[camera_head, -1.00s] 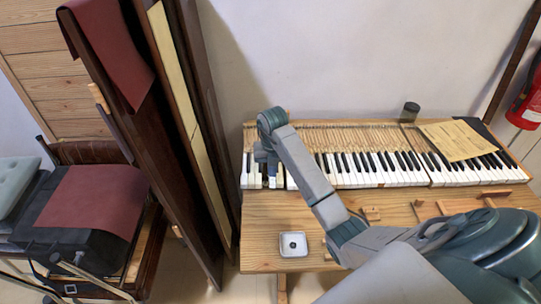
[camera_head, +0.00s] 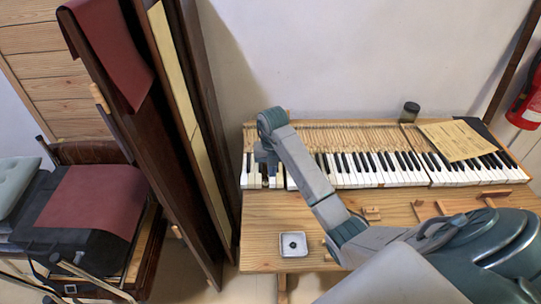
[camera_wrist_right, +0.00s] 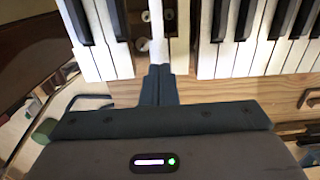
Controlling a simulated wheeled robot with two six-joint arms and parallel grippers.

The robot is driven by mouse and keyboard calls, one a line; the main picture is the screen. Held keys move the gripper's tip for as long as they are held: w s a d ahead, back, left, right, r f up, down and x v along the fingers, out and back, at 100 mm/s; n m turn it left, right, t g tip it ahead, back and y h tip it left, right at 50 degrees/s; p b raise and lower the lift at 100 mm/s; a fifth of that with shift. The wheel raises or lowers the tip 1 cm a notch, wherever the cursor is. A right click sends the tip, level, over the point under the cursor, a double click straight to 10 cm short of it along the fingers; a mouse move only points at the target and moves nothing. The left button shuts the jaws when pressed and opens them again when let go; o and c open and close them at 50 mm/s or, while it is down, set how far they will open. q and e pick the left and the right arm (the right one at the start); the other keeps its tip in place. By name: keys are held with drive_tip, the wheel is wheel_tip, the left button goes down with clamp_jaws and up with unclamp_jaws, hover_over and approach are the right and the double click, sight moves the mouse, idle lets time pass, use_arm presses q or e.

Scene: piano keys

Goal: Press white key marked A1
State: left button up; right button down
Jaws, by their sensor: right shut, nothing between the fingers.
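My right gripper (camera_head: 270,177) reaches down over the left end of the keyboard (camera_head: 365,170). In the right wrist view its fingers (camera_wrist_right: 159,72) are together, with nothing between them. The tips lie over the near part of a narrow white key (camera_wrist_right: 157,30), whose front they hide. A gap with screws shows to the left of this key. I cannot tell whether the tips touch the key or whether it is pressed down. No A1 mark is readable in either view. My left gripper is not in view.
White keys (camera_wrist_right: 234,52) and black keys stand to the right of the fingers, with more white keys (camera_wrist_right: 119,58) to the left. A small white dish (camera_head: 293,244) and wooden pieces lie on the wooden table (camera_head: 262,215). Tall dark boards (camera_head: 150,140) lean at the left.

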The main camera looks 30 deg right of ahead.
drive_tip(key=shift+f, duration=0.2)
drive_tip(key=shift+f+b, duration=1.15)
drive_tip(key=shift+b, duration=0.2)
drive_tip(key=shift+r, duration=0.1)
drive_tip(key=shift+r, duration=0.1)
wheel_tip(320, 180, up, 9)
drive_tip(key=p, duration=0.8)
